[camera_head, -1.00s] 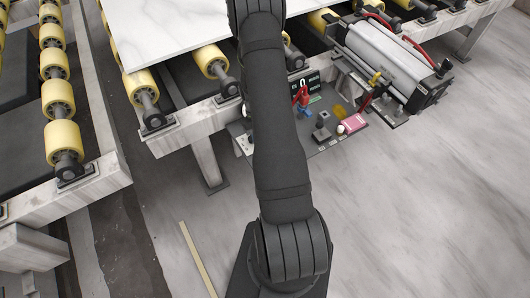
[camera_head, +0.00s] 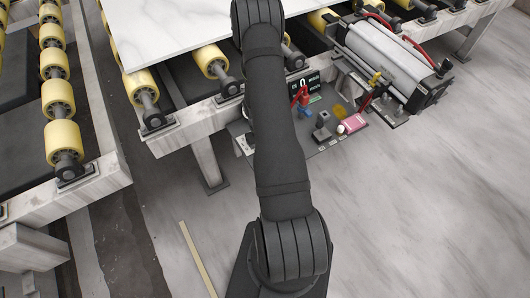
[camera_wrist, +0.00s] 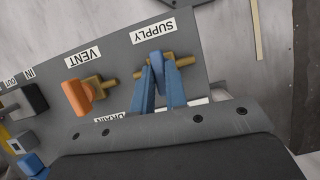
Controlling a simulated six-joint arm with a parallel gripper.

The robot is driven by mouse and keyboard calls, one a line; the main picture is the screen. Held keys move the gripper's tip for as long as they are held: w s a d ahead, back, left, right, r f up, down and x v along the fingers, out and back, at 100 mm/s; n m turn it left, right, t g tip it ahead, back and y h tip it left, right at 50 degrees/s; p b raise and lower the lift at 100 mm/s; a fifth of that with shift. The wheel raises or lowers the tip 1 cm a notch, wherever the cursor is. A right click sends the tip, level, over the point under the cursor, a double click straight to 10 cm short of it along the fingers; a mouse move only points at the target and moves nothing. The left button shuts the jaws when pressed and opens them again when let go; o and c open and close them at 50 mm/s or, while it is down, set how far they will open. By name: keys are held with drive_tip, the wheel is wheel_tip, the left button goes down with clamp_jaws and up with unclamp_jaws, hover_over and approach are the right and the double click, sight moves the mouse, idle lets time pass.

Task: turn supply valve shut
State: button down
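The supply valve (camera_wrist: 184,62) is a brass fitting beside the SUPPLY label on a grey panel (camera_wrist: 205,92) in the wrist view. My gripper (camera_wrist: 157,66) has two blue fingers that reach up to this valve, with their tips close together at its middle. A narrow blue-grey piece shows between the tips. I cannot tell whether the fingers press on it or stand around it. The valve's handle is mostly hidden by the fingers. In the head view my arm hides my gripper and the supply valve.
The vent valve (camera_wrist: 80,97) with an orange handle is left of the supply valve. A DRAIN label is partly covered below. A white slab (camera_head: 175,25) lies on yellow rollers.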

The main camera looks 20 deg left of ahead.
drive_tip(key=shift+n, duration=0.4)
drive_tip(key=c, duration=1.4)
unclamp_jaws()
drive_tip(key=shift+c, duration=0.2)
drive_tip(key=v, duration=1.7)
drive_tip(key=shift+s+a+r, duration=0.15)
drive_tip(key=shift+a+r, duration=0.05)
drive_tip(key=shift+a, duration=0.1)
drive_tip(key=shift+f, duration=0.1)
